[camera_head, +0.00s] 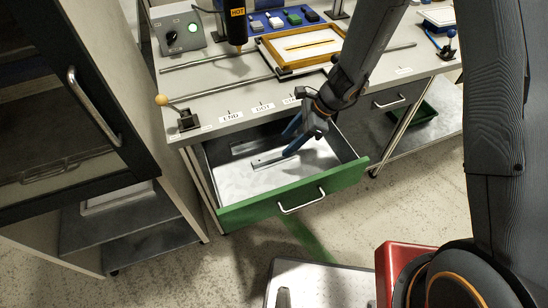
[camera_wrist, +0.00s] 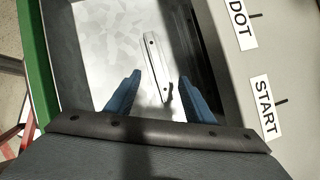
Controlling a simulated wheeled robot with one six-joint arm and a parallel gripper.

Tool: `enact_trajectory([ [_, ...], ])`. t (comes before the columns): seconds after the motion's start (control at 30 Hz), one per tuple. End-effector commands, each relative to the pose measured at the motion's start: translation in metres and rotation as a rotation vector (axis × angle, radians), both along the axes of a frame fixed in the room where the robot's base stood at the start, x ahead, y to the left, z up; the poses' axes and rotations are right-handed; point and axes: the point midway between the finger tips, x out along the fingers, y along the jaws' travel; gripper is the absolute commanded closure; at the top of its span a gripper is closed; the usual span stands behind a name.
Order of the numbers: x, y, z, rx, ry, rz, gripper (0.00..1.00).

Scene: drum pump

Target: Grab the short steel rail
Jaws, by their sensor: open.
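The short steel rail (camera_head: 273,159) lies in the open green-fronted drawer (camera_head: 291,193). In the wrist view, the rail (camera_wrist: 152,52) is a narrow pale bar with small dark holes, running up and down on the bright drawer floor. My gripper (camera_head: 288,139) is open and reaches down into the drawer from the upper right. In the wrist view, its two blue fingers (camera_wrist: 159,78) appear on either side of the rail's lower end. The rail looks free of the fingers. How far the fingertips are above the rail is hard to tell.
The drawer walls surround my gripper, with the grey worktop (camera_head: 215,90) above and behind. Labels and a ball-topped lever (camera_head: 163,101) are near the worktop's front edge. A wooden frame (camera_head: 302,46) lies farther back. A dark cabinet (camera_head: 60,100) stands at left.

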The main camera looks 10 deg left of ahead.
Motion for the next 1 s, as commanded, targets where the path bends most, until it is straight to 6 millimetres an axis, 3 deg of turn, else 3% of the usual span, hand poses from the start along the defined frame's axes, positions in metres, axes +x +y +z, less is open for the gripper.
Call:
enact_trajectory([
  [0.6, -0.012, 0.032, -0.052, -0.001, 0.001, 0.003, 0.52],
  [1.0, -0.012, 0.037, -0.06, -0.001, -0.001, 0.003, 0.53],
])
